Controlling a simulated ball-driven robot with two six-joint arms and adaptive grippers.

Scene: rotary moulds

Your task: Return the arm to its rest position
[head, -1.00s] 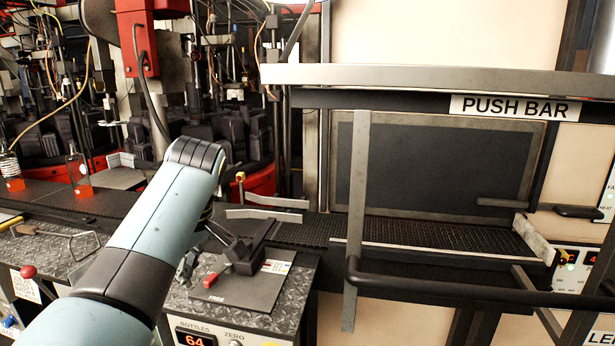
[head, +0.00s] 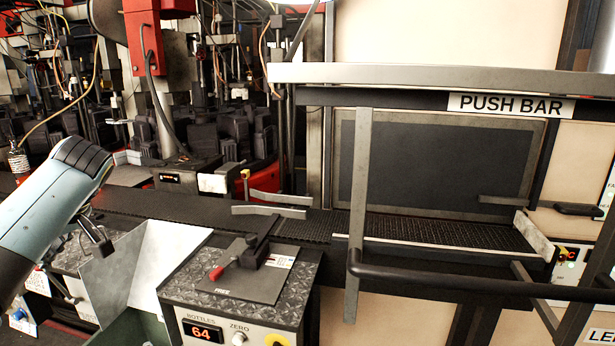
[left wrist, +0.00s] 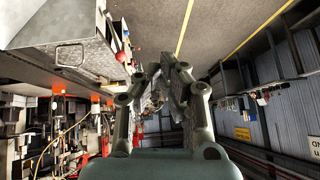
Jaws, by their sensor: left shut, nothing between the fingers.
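My left arm comes in from the left in the head view, bent at a blue-grey joint. My left gripper (head: 97,240) is only partly seen there, below that joint and to the left of the grey metal chute. In the left wrist view the left gripper (left wrist: 166,72) shows from behind. Its fingers are shut with nothing between them. It hangs in free air, and I see it touching nothing. My right gripper is not in view.
A counter box (head: 203,331) reading 64 has a plate with a red-tipped lever (head: 228,265) on top. A grey metal chute (head: 152,262) stands beside it. A dark conveyor (head: 190,212) runs behind. The push bar frame (head: 420,75) stands at the right. Open floor (left wrist: 225,30) shows in the wrist view.

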